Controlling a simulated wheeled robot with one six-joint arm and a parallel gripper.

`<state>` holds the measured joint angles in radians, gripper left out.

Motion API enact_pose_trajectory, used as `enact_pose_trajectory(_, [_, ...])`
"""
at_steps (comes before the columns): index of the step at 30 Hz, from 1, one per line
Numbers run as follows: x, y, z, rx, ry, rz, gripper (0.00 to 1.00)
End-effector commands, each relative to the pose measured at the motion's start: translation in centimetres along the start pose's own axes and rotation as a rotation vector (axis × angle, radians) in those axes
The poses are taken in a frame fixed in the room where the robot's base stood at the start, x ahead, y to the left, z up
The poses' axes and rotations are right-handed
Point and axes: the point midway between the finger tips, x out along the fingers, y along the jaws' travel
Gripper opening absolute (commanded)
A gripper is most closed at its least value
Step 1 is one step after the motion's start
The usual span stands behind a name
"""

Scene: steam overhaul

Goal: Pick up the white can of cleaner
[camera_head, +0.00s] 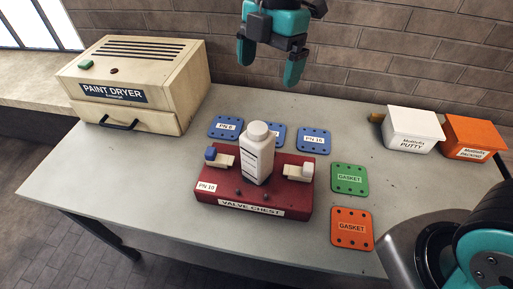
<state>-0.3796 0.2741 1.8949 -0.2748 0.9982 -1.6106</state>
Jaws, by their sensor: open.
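The white can of cleaner (256,158) is a bottle-like container with a round white cap and a dark-printed label. It stands upright on or just behind the red valve chest (255,197), near the middle of the table; its exact footing is hard to tell. My gripper (270,66) is teal and black, open and empty. It hangs above and behind the can in the picture, with its fingers pointing down and clear of it.
A cream paint dryer (150,100) stands at the left. Blue plates (314,140), a green gasket (349,179) and an orange gasket (352,229) lie around the valve chest. A white putty box (411,130) and an orange box (472,137) stand at the right. The table's front left is clear.

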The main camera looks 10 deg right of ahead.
Motion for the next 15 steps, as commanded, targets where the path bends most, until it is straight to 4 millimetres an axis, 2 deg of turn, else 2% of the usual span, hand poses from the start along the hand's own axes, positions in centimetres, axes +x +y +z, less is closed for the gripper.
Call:
enact_pose_trajectory(5, [1.8,0.6,0.0,-0.064,-0.002,-0.014,0.96])
enact_pose_trajectory(15, [9.4,0.5,-0.1,-0.063,-0.002,-0.015,0.96])
